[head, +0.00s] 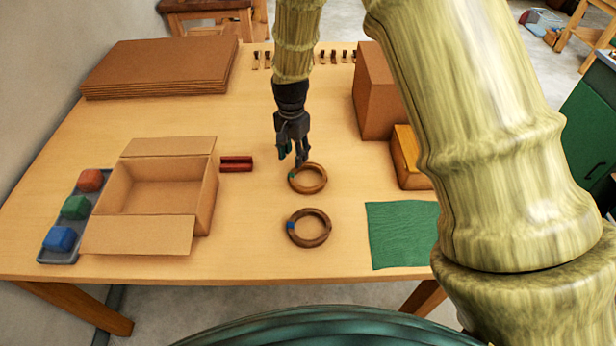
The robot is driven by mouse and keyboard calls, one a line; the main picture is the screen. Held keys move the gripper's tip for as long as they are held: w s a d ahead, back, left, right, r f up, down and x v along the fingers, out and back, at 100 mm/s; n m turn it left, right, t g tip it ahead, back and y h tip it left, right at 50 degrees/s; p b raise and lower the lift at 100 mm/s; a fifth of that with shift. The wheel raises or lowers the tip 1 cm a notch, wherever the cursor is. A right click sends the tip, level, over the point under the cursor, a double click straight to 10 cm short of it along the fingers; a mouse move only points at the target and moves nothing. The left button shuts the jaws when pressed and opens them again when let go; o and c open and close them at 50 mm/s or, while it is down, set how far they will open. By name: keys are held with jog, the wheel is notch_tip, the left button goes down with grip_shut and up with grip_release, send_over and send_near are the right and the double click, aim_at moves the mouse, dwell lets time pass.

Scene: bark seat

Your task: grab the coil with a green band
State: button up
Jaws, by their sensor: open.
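The coil with a green band (318,187) is a brown ring lying flat on the wooden table. Its green band shows on its left side. A second brown coil, with a blue band (309,241), lies nearer to me. My gripper (293,162) is open and points down at the far left edge of the green-banded coil. Its fingertips overlap the coil's far rim in the picture. I cannot tell whether they touch it. Nothing shows between the fingers.
An open cardboard box (208,205) stands to the left, with a dark red object (236,164) beside it. A tray (52,243) with coloured blocks is further left. A green cloth (402,235) lies right. A closed brown box (375,95) stands behind right.

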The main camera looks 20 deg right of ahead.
jog(key=shift+s+d+f+p, duration=0.1)
jog(key=shift+f+p, duration=0.55)
jog(key=shift+f, duration=0.9)
jog(key=shift+d+f+p, duration=0.1)
jog(key=shift+f+p, duration=0.55)
jog(key=shift+f, duration=0.85)
grip_shut()
